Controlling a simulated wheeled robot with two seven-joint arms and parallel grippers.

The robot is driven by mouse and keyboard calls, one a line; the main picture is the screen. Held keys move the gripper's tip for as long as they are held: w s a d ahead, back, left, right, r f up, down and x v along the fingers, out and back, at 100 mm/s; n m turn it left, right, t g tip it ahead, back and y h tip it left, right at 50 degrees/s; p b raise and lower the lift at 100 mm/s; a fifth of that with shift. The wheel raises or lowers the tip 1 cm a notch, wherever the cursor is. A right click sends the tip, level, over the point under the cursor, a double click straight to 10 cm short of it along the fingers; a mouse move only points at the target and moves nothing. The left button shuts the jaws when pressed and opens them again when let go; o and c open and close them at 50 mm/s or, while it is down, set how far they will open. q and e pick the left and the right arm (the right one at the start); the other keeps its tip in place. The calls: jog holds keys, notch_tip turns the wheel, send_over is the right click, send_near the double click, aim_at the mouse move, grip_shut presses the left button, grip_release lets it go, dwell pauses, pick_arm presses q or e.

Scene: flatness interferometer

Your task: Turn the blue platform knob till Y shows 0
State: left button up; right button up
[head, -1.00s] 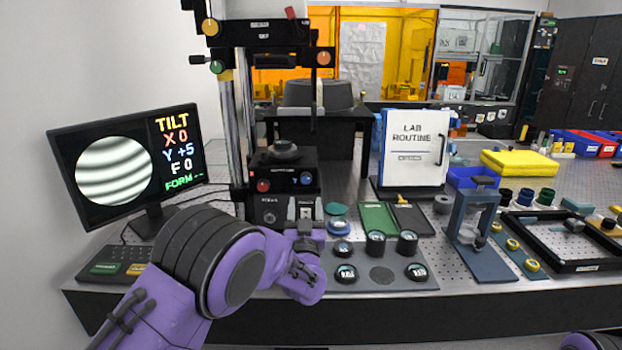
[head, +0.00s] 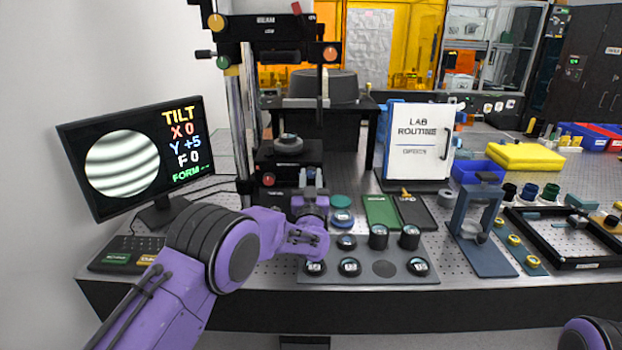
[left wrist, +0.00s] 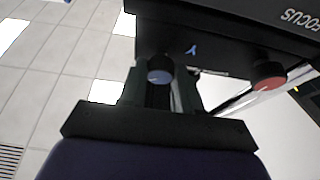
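The blue platform knob (left wrist: 160,72) shows in the left wrist view under a black housing, below a blue Y mark. My left gripper (head: 310,177) is raised in front of the instrument's lower block, its fingers pointing at the knob. In the left wrist view its two dark fingers (left wrist: 162,88) stand apart, one on each side of the knob; I cannot tell whether they touch it. In the head view the gripper mostly hides the knob. The monitor (head: 140,155) reads TILT, X 0, Y +5, F 0, FORM --, beside curved dark and light bands.
A red knob (left wrist: 268,75) sits right of the blue one in the left wrist view. Below my left gripper lies a grey plate (head: 390,280) with several round black-rimmed pieces. A blue stand (head: 475,235) and a LAB ROUTINE board (head: 416,145) stand to the right.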

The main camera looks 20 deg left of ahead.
pick_arm(q)
jog(key=c, duration=0.4)
jog(key=shift+f+n+g+y+b, duration=0.25)
jog(key=shift+n+y+b, duration=0.25)
jog(key=shift+n+b, duration=0.6)
jog(key=n+g+y+b, duration=0.1)
jog(key=n+b, duration=0.1)
jog(key=n, duration=0.1)
jog(key=shift+d+n+y, duration=0.1)
jog(key=shift+n+y, duration=0.2)
jog(key=shift+y, duration=0.1)
jog(key=n+y+b, duration=0.1)
jog(key=n, duration=0.1)
jog(key=n+g+b, duration=0.1)
jog(key=n+b, duration=0.1)
jog(key=shift+d+r+n+g+y, duration=0.15)
jog(key=shift+n+g+y, duration=0.1)
jog(key=shift+n+y, duration=0.15)
jog(key=n, duration=0.1)
jog(key=n+g+b, duration=0.1)
jog(key=n, duration=0.1)
jog(key=n+g+y, duration=0.1)
jog(key=n, duration=0.1)
jog(key=shift+w+r, duration=0.1)
jog(key=shift+r, duration=0.15)
jog(key=shift+n, duration=0.4)
